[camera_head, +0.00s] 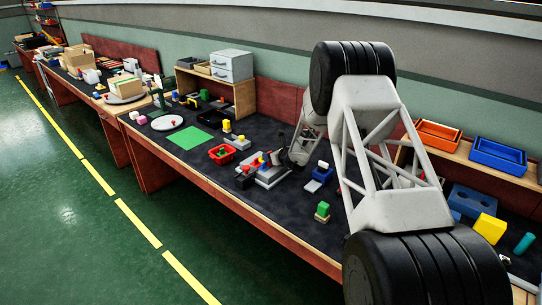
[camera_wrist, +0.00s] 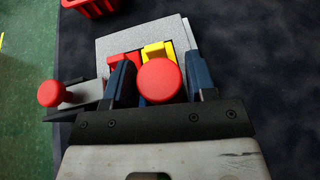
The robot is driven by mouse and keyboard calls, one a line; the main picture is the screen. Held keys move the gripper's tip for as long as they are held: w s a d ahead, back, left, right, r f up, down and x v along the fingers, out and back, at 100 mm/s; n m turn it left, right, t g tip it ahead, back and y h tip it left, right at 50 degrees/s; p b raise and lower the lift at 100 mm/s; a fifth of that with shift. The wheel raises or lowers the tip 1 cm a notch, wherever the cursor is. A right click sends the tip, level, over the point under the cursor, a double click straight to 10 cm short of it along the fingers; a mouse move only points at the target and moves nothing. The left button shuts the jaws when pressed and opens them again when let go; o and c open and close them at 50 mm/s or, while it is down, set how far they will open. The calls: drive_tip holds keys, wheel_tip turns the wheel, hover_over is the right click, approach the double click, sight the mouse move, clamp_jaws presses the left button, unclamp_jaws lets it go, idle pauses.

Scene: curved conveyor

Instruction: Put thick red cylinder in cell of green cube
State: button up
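A thick red cylinder (camera_wrist: 160,80) is between the two dark blue fingers of my gripper (camera_wrist: 160,76) in the wrist view. In the head view my gripper (camera_head: 284,160) is low over a grey holder (camera_head: 270,178); the held cylinder is hard to make out there. The holder (camera_wrist: 110,45) also shows in the wrist view, with red and yellow pieces behind the cylinder. A green cube (camera_head: 323,207) stands on a small base to the right. A small green piece (camera_head: 222,151) is in a red bin (camera_head: 216,158).
A second, smaller-looking red round piece (camera_wrist: 50,93) is on a grey part left of my gripper. A flat green mat (camera_head: 190,137) is at left. Dark tabletop in front is partly clear.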

drive_tip(key=shift+r, duration=0.15)
drive_tip(key=shift+v, duration=1.1)
drive_tip(key=v, duration=0.9)
drive_tip(key=shift+s+d, duration=0.2)
drive_tip(key=shift+s, duration=0.05)
drive_tip(key=shift+r, duration=0.15)
drive_tip(key=shift+r, duration=0.1)
